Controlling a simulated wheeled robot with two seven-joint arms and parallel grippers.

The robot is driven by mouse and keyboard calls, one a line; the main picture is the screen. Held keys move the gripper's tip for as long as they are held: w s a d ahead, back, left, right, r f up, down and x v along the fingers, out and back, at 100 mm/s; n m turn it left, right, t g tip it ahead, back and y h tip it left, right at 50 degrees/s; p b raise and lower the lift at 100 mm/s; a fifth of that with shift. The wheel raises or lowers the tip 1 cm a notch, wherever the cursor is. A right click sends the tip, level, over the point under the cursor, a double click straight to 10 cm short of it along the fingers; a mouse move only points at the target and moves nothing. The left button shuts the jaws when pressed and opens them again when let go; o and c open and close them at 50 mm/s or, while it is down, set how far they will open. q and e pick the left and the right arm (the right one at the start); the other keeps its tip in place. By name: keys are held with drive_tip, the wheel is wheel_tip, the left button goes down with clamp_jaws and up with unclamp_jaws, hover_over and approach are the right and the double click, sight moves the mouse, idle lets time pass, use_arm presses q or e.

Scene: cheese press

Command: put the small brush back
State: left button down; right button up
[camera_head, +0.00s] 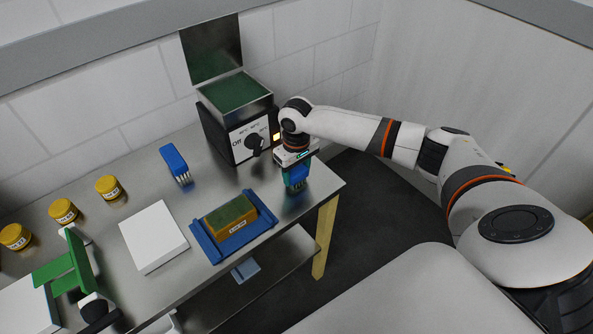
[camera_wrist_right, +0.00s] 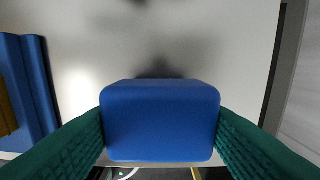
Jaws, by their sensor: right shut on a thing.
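My right gripper (camera_head: 294,162) is shut on a blue brush (camera_head: 296,174) near the right end of the steel table. The brush hangs upright, bristles down, and a dark reflection shows below it. I cannot tell whether the bristles touch the table. In the right wrist view the blue block of the brush (camera_wrist_right: 160,120) fills the space between the dark green fingers, and its bristles are hidden. Another blue brush (camera_head: 174,159) with pale bristles is on the table at the back, left of the grey machine. My left gripper does not show.
A control box (camera_head: 245,139) with a dial and open lid stands behind. A blue tray (camera_head: 262,224) holding a labelled yellow block (camera_head: 231,218) lies in front. A white block (camera_head: 153,236), several yellow jars (camera_head: 109,187) and a green fixture (camera_head: 65,268) are to the left.

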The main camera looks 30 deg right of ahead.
sight(297, 170)
drive_tip(key=shift+f, duration=0.1)
drive_tip(key=o, duration=0.9)
wheel_tip(297, 170, up, 12)
drive_tip(key=shift+r, duration=0.15)
drive_tip(key=shift+s, duration=0.1)
idle(0.4)
